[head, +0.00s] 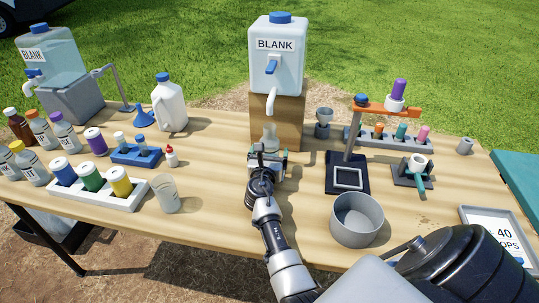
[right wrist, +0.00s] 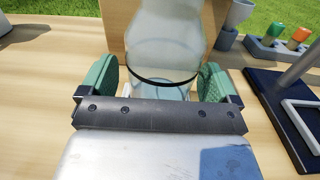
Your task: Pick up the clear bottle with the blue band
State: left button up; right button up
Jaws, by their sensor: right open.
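A clear bottle (head: 269,133) stands below the spigot of the white BLANK jug (head: 276,75), in front of a wooden block (head: 290,115). In the right wrist view the clear bottle (right wrist: 168,45) is large, with a thin dark band round it; I cannot make out a blue one. My right gripper (head: 268,153) is open, its green pads on either side of the bottle. In the right wrist view the right gripper (right wrist: 158,80) shows gaps beside the bottle. The bottle's lower part is partly hidden by the gripper. My left gripper is out of view.
A dark stand with a square frame (head: 347,185) and a grey bowl (head: 357,218) are right of my arm. A cloudy cup (head: 166,194) and a white rack (head: 95,196) with coloured-lid jars are left. Bare table lies between cup and arm.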

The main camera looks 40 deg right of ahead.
jog(key=shift+w+d, duration=0.15)
jog(key=shift+r, duration=0.1)
jog(key=c, duration=1.1)
jog(key=shift+o, duration=0.2)
